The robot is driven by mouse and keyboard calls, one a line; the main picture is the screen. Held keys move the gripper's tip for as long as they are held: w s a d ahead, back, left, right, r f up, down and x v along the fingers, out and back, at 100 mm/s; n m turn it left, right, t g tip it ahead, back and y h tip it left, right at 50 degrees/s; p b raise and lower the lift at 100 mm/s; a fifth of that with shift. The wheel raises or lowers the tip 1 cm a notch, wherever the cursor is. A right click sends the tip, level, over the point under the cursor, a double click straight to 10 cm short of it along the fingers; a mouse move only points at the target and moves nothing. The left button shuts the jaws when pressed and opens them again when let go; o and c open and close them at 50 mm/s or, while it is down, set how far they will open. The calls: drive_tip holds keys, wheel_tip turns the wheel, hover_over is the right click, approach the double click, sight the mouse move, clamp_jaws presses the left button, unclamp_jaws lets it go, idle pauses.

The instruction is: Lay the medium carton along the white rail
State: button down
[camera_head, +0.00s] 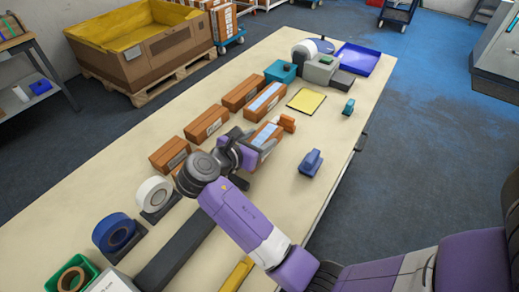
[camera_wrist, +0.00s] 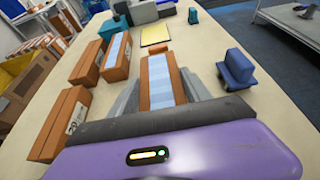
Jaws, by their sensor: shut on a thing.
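My gripper (camera_head: 246,149) is shut on a brown carton (camera_head: 265,137) with a pale blue strip along its top. In the wrist view this carton (camera_wrist: 161,84) sits between the two grey fingers and points away from me. Whether it touches the table is hard to tell. A second carton with a pale strip (camera_head: 265,101) stands just beyond it. More brown cartons, one at the back (camera_head: 241,93), one in the middle (camera_head: 206,123) and one nearer (camera_head: 169,154), form a row to the left. I cannot make out a white rail for certain in either view.
A small orange item (camera_head: 287,123) is close to the held carton's far end. A blue device (camera_head: 311,163) stands to the right, a yellow pad (camera_head: 306,101) farther back. Tape rolls, one white (camera_head: 153,193) and one blue (camera_head: 115,233), stand at the near left.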

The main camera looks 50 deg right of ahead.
drive_tip(key=shift+f, duration=2.1)
drive_tip(key=shift+f, duration=0.15)
drive_tip(key=shift+c, duration=2.4)
unclamp_jaws()
drive_tip(key=v, duration=1.2)
drive_tip(key=shift+b, duration=0.4)
